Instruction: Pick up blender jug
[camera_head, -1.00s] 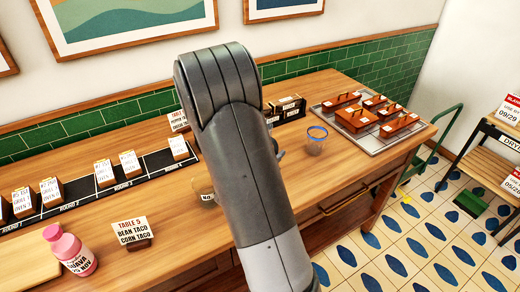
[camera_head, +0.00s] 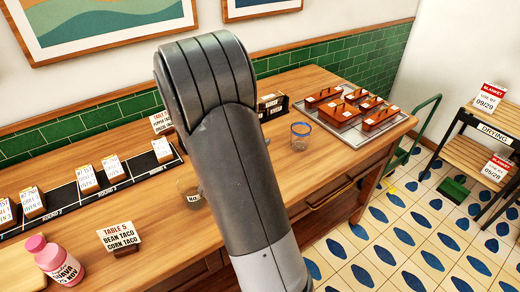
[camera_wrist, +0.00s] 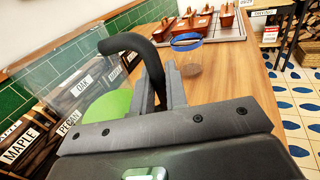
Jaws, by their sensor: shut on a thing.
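The blender jug (camera_wrist: 60,75), a clear vessel with a curved black handle, fills the left of the wrist view. My gripper (camera_wrist: 159,84) is shut on the handle, whose lower part runs between the two fingers. A green round patch shows by or through the clear wall; I cannot tell which. The jug's bottom is not clearly visible, so I cannot tell whether it touches the counter. In the head view my arm hides the gripper and jug.
A clear blue-rimmed cup (camera_head: 300,136) stands on the wooden counter (camera_head: 250,180), with a tray (camera_head: 345,140) of brown boxes beyond. A labelled glass jar (camera_head: 187,188) is beside my arm. A pink bottle (camera_head: 57,260) and Table 5 sign (camera_head: 119,239) stand at left.

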